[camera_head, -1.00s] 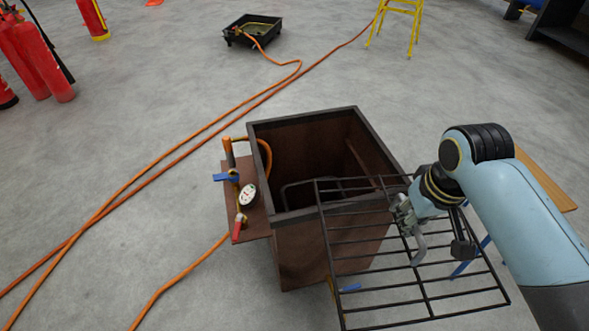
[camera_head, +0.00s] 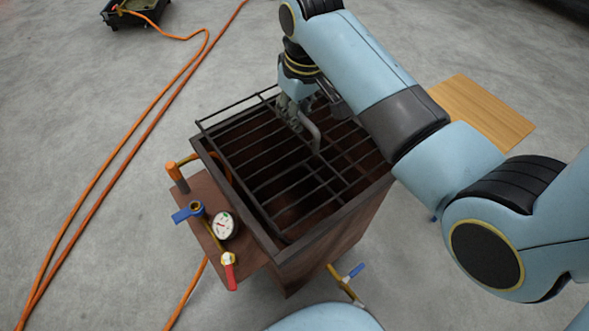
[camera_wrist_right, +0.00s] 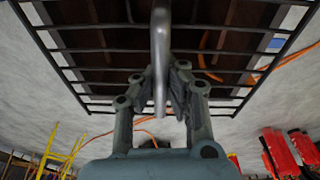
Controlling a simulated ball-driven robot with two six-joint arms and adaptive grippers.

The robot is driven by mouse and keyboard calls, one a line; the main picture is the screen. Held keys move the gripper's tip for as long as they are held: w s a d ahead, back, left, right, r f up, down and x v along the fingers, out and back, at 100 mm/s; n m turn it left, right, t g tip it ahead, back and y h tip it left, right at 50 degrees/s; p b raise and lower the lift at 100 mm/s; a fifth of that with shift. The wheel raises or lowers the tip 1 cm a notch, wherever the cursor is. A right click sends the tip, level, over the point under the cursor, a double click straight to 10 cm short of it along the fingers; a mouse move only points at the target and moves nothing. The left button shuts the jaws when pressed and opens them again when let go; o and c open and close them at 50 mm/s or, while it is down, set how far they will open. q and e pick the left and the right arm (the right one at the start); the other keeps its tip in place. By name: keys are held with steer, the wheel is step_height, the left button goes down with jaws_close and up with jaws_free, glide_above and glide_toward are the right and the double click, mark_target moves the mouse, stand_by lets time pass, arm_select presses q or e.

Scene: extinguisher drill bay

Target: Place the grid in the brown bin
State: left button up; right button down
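The grid (camera_head: 238,106), a black wire rack, lies across the open top of the brown bin (camera_head: 328,248). Its far-left edge shows above and past the bin's far rim, while its near end appears within the opening. I cannot tell whether it rests on the bin. My right gripper (camera_head: 294,112) is over the far part of the grid, its fingers closed around the grid's grey curved handle (camera_head: 313,133). In the right wrist view, the handle (camera_wrist_right: 161,60) runs between the fingers, with the grid's bars (camera_wrist_right: 100,50) beyond. My left gripper is out of view.
A side shelf on the bin carries a gauge (camera_head: 224,225) and valves with blue and red levers. Orange hoses (camera_head: 120,160) run over the floor at left. A black tray (camera_head: 135,12) is far left. A wooden board (camera_head: 483,112) is at right.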

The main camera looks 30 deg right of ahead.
mark_target(298, 134)
step_height(298, 134, down, 7)
steer(key=b, duration=0.2)
steer(key=shift+b, duration=0.35)
arm_select(q)
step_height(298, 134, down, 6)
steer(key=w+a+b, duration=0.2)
steer(key=b, duration=0.2)
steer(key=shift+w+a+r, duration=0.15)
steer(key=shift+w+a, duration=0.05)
arm_select(e)
step_height(298, 134, down, 10)
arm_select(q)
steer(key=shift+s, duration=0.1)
arm_select(e)
steer(key=shift+f, duration=0.1)
steer(key=c, duration=1.5)
jaws_free()
steer(key=shift+s, duration=0.1)
